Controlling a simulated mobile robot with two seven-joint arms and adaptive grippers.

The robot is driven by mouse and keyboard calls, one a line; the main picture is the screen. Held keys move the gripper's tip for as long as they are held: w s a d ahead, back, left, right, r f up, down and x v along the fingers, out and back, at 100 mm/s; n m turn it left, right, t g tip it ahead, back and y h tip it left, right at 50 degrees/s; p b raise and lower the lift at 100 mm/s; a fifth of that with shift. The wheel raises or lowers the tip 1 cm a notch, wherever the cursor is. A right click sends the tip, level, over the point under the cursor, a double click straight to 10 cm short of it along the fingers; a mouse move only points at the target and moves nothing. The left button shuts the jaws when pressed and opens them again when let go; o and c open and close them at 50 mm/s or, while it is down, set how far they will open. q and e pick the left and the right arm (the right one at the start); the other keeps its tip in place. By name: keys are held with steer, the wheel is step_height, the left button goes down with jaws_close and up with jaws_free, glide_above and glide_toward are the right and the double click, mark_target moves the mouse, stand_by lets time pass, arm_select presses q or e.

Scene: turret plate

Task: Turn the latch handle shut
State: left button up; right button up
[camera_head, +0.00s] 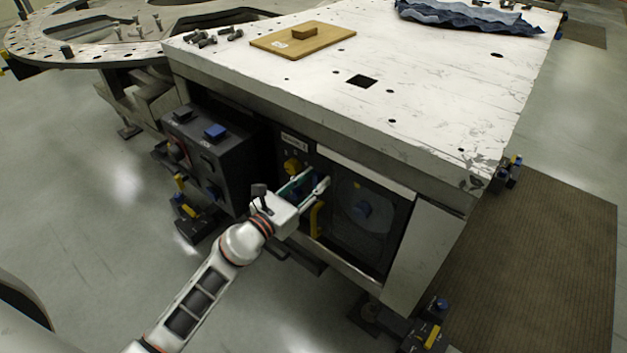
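A yellow handle (317,219), which looks like the latch handle, stands upright at the left edge of a dark panel with a round blue-centred part (361,209), on the front of the white table. My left gripper (318,177) is in front of this panel, just above the yellow handle. Its two fingers look spread apart, with a dark and bluish area visible between them. I cannot tell whether it touches anything. The gripper partly hides the area around the handle's top. My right gripper is not in view.
A yellow knob (293,165) sits just above-left of the gripper. A dark control box (205,150) with a blue button stands left. The white tabletop (420,95) overhangs the panel and holds a wooden board (330,37), bolts and a blue cloth (470,17).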

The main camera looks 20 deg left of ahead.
arm_select(q)
jaws_close()
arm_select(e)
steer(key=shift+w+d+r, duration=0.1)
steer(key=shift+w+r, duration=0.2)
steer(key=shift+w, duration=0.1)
